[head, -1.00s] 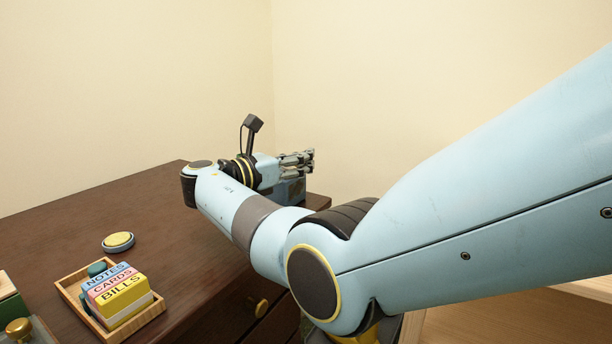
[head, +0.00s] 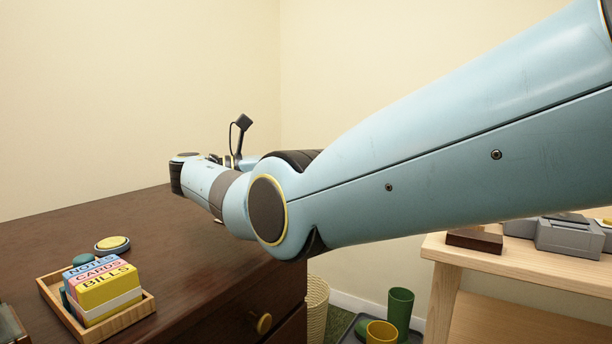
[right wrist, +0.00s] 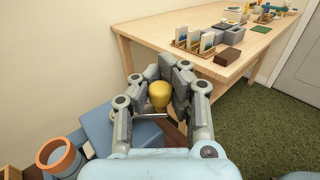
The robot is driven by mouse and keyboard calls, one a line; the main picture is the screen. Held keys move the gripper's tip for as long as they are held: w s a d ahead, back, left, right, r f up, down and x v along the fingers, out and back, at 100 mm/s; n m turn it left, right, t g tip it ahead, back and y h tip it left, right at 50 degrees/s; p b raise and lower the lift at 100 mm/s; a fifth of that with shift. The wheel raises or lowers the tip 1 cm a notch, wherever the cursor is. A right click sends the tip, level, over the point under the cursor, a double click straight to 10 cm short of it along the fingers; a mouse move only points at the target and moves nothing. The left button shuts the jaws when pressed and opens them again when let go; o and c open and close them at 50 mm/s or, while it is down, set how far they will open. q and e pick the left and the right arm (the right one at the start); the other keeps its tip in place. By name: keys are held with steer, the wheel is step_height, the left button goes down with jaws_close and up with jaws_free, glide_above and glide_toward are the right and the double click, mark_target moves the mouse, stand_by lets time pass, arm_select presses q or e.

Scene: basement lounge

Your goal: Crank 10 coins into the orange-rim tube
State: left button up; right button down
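In the right wrist view a blue box (right wrist: 105,128) carries a gold knob (right wrist: 160,94) with a thin metal rod (right wrist: 150,116) just below it. My right gripper (right wrist: 161,88) has its grey fingers on both sides of the knob and looks shut on it; the contact is partly hidden by the fingers. A tube with an orange rim (right wrist: 42,153) stands at the box's lower left, its mouth facing up. No coins can be made out in it. In the head view my right arm hides the gripper and the box. My left gripper is in no view.
The dark desk (head: 200,270) holds a wooden tray (head: 128,322) of labelled cards and a yellow-topped disc (head: 112,243). A light wooden table (head: 440,250) with grey boxes (head: 570,235) stands to the right. Green (head: 398,308) and yellow (head: 381,333) cups stand low between them.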

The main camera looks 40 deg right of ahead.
steer(key=shift+w+r, duration=0.1)
steer(key=shift+r, duration=0.15)
steer(key=c, duration=2)
jaws_free()
steer(key=o, duration=0.8)
steer(key=shift+f, duration=0.2)
step_height(320, 180, up, 10)
steer(key=shift+o, duration=0.2)
